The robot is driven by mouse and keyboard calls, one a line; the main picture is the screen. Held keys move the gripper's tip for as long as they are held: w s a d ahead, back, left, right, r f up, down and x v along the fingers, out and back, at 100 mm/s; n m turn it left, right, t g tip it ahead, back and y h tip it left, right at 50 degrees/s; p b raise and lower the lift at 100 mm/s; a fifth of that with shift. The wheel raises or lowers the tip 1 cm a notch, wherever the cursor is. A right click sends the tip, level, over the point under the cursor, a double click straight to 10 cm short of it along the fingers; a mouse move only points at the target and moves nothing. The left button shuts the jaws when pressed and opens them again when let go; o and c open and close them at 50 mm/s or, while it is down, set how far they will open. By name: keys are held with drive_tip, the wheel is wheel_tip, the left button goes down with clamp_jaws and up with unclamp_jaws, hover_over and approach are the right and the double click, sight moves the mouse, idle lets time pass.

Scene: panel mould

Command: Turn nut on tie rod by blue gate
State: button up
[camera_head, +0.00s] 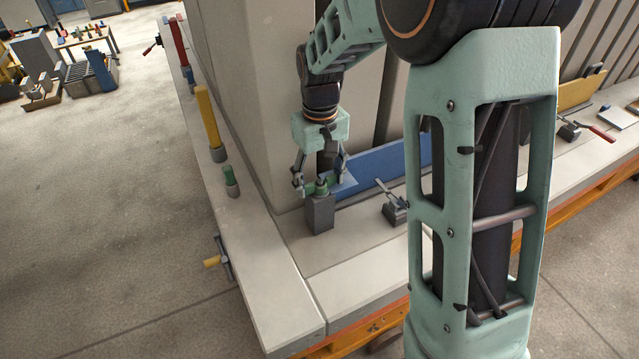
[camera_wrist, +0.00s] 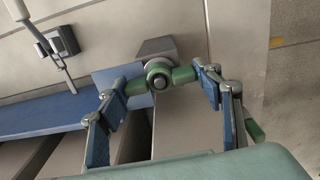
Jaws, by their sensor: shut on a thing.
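The nut (camera_wrist: 158,78) is green with two side lugs and sits around the end of a tie rod on a grey block (camera_head: 319,214). In the head view the green nut (camera_head: 322,188) shows at the top of that block. The blue gate (camera_head: 378,163) stands just behind and to the right of it; it also shows in the wrist view (camera_wrist: 45,117) at the left. My gripper (camera_head: 320,187) points down over the nut. In the wrist view my gripper (camera_wrist: 164,88) has one finger at each lug, shut on the nut. The rod below the nut is mostly hidden.
A clamp with a lever (camera_head: 395,207) stands right of the block. Yellow (camera_head: 207,117) and green (camera_head: 230,178) posts line the left ledge. A tall concrete-coloured wall (camera_head: 235,90) rises behind the gripper. The ledge in front of the block is clear.

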drive_tip(key=shift+o, duration=0.2)
drive_tip(key=shift+m, duration=1.1)
drive_tip(key=c, duration=0.6)
drive_tip(key=m, duration=0.3)
drive_tip(key=shift+m, duration=0.3)
clamp_jaws()
drive_tip(key=o, duration=1)
unclamp_jaws()
drive_tip(key=shift+o, duration=0.2)
drive_tip(key=shift+r, duration=0.15)
